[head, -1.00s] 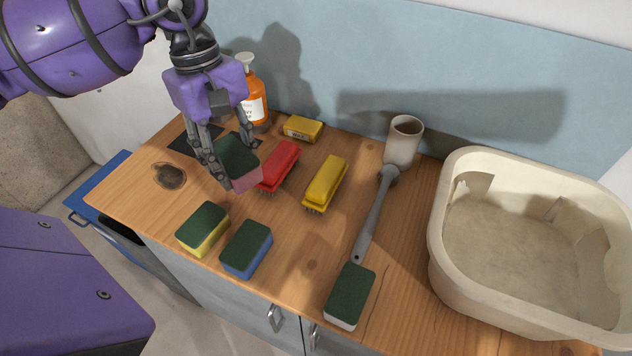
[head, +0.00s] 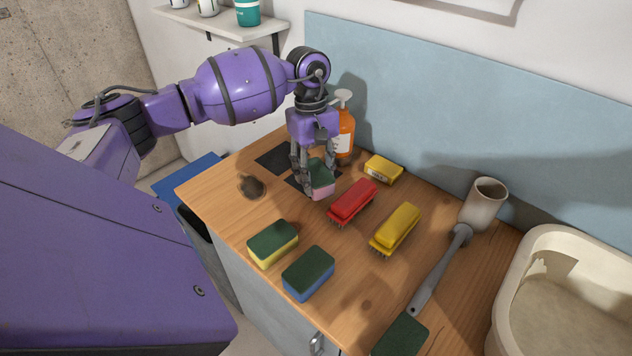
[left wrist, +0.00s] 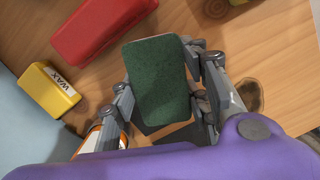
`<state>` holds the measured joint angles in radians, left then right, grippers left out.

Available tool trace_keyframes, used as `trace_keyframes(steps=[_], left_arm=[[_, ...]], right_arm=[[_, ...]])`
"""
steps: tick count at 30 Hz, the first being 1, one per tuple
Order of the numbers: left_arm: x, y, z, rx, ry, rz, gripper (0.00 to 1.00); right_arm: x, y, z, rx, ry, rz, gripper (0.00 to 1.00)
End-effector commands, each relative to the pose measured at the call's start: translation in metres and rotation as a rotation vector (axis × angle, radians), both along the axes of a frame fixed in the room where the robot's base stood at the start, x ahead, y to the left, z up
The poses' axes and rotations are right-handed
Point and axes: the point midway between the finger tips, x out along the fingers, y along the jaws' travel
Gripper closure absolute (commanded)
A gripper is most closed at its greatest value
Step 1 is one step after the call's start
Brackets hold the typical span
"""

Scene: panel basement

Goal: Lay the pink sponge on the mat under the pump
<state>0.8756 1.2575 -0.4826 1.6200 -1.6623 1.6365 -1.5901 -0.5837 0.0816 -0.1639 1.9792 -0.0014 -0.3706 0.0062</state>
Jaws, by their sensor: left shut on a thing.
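The pink sponge (head: 321,187) has a dark green top and is held between the fingers of my left gripper (head: 312,182). In the left wrist view its green top (left wrist: 158,80) fills the gap between the fingers (left wrist: 163,85). It is over or on the near dark square mat (head: 297,181), mostly hiding it; I cannot tell whether it touches. A second dark mat (head: 272,158) lies farther back to the left. The orange pump bottle (head: 346,135) stands just behind the sponge, partly hidden by the gripper. My right gripper is not in view.
A red brush (head: 353,201), a yellow brush (head: 396,229) and a yellow wax box (head: 383,169) lie to the right. Yellow (head: 273,245) and blue (head: 308,274) sponges lie in front. A grey-handled brush (head: 440,270) and a cream basin (head: 510,285) are farther right.

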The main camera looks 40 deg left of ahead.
Motion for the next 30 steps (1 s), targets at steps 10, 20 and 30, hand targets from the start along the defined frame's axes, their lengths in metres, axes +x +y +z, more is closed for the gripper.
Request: trace_keyframes(steps=[10, 20, 30], left_arm=[[0.003, 0.002, -0.035, 0.000, -0.001, 0.000, 0.67], [0.003, 0.002, -0.041, 0.000, 0.003, 0.000, 0.67], [0.003, 0.002, -0.039, -0.001, 0.000, 0.000, 0.38]], right_arm=[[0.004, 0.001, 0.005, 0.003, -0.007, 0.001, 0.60], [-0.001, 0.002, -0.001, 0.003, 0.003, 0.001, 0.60], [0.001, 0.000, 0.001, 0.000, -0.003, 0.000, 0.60]])
